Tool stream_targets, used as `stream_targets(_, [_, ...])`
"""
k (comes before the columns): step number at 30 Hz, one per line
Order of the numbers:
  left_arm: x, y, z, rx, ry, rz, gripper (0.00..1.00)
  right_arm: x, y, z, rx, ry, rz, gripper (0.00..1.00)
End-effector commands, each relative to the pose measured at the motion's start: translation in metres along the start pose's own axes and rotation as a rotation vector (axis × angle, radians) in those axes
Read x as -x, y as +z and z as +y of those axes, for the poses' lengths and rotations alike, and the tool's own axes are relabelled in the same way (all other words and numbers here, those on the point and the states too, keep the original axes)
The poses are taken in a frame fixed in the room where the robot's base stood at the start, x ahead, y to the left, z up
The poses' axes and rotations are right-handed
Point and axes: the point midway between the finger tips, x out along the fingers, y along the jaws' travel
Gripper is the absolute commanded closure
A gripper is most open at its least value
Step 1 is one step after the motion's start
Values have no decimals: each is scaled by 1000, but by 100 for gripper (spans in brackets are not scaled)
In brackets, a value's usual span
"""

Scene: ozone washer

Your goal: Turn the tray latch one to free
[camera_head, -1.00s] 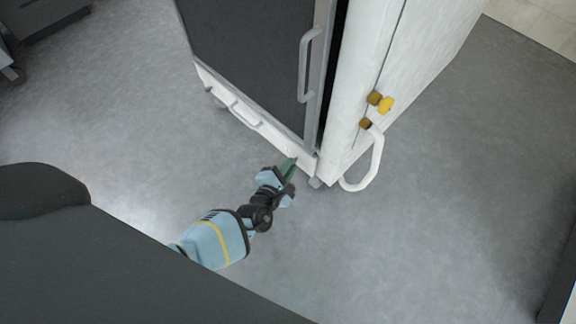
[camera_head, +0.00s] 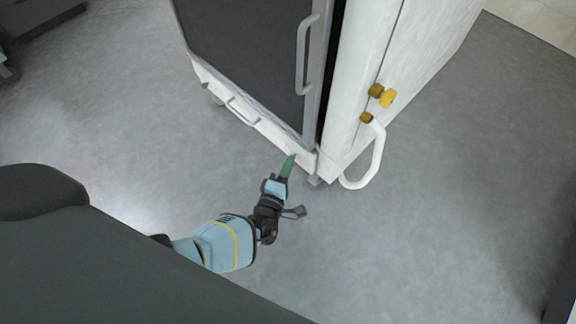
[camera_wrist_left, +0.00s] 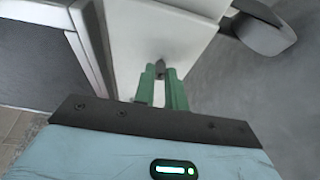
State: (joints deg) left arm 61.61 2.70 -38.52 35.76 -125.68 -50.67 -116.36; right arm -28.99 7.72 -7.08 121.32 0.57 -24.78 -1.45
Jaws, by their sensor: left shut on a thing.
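My left gripper (camera_head: 290,161) has its green fingers at the right end of the white tray front (camera_head: 270,130), low on the washer. In the left wrist view the gripper (camera_wrist_left: 161,76) is shut on a small dark tray latch (camera_wrist_left: 160,69) on the white panel (camera_wrist_left: 155,40). The fingertips cover part of the latch, so its exact angle is hard to tell. In the head view the latch is too small to make out. My right gripper is not in view.
The dark washer door (camera_head: 255,60) with its grey handle (camera_head: 303,60) stands above the tray front. A small handle (camera_head: 241,112) is on the tray front. Yellow knobs (camera_head: 388,98) and a white curved pipe (camera_head: 374,160) are on the right side. The floor around is clear.

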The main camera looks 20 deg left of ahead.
Motion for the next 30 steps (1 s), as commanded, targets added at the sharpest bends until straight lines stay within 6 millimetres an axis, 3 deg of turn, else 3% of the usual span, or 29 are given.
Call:
stream_targets(17, [-1,0,0,-32,14,-1,100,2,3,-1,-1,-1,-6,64])
stream_targets(18, [-1,0,0,-32,14,-1,85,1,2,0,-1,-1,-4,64])
stream_targets(22, [0,0,0,-31,14,0,68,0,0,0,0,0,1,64])
stream_targets(30, [0,0,0,-30,13,0,65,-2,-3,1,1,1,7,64])
